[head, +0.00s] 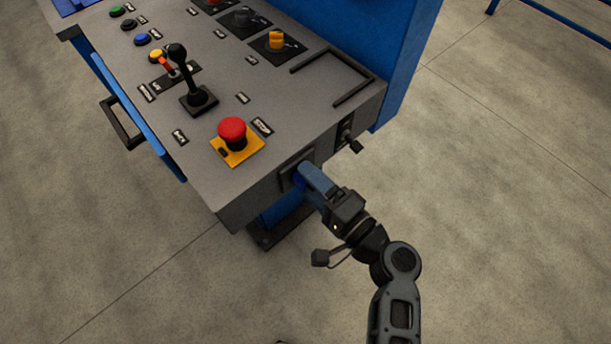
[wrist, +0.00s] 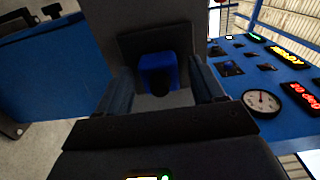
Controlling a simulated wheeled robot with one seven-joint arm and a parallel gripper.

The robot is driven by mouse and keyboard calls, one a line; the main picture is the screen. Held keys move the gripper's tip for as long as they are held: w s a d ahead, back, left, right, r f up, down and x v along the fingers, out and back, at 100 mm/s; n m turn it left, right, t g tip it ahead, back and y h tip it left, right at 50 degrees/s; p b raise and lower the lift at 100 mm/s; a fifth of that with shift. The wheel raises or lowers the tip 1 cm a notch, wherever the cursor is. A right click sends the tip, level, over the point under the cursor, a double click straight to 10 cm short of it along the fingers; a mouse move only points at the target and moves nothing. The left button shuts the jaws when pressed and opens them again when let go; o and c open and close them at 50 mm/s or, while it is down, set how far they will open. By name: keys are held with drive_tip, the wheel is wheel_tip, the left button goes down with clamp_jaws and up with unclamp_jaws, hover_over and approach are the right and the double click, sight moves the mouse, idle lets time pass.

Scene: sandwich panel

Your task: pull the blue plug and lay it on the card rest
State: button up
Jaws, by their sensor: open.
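The blue plug (wrist: 158,72) sits in a dark socket plate on the front face of the grey console. In the head view only a small deep-blue part of the plug (head: 298,181) shows beside my fingers. My gripper (head: 312,176) is at the socket, with its blue-grey fingers pointing at the console face. In the wrist view the fingers of my gripper (wrist: 161,82) stand on either side of the plug, with a gap visible on both sides. The card rest (head: 338,78) seems to be the black-edged flat area at the console's right corner; it is empty.
A red mushroom button (head: 232,132) on a yellow base and a black lever (head: 185,75) stand on the console top near my gripper. A small black switch (head: 350,140) sticks out of the front face to the right. The floor (head: 490,200) to the right is clear.

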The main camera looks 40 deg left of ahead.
drive_tip(key=shift+c, duration=0.2)
idle(0.5)
clamp_jaws()
idle(0.4)
drive_tip(key=d, duration=0.6)
drive_tip(key=shift+s, duration=0.2)
idle(0.9)
idle(0.5)
